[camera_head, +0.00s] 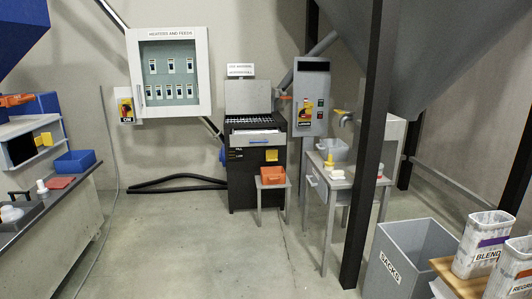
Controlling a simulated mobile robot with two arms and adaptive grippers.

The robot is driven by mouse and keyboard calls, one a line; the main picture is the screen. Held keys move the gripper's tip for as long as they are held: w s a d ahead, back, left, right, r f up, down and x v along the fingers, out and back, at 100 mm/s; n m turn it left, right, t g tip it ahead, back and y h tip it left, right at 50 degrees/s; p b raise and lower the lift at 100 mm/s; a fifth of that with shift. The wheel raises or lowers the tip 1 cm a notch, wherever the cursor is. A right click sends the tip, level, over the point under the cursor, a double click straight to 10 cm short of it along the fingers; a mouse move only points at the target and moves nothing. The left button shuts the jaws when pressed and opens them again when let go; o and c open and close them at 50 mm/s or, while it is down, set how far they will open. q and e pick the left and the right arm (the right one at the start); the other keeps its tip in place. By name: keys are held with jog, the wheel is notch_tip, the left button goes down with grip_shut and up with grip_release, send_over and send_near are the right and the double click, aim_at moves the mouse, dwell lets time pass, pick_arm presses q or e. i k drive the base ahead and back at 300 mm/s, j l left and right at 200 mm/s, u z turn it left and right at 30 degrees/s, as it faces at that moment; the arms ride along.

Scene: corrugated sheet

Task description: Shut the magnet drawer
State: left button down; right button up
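A dark cabinet (243,182) stands against the back wall, near the middle of the head view. A grey-fronted drawer (240,139) with a blue handle (258,141) sits in its upper front. This looks like the magnet drawer. It appears pulled out, with pale contents or a pale inside showing above its front edge. How far it sticks out is hard to tell. Neither of my grippers is in view.
An orange bin (272,175) on a small stand (273,187) is just in front of the cabinet. A grey table (340,184) and a dark post (366,170) stand to the right. A grey sacks bin (408,262) is front right. The middle floor is clear.

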aim_at(272, 137)
jog(key=i, duration=1.6)
jog(key=j+u, duration=0.05)
jog(key=j, duration=0.05)
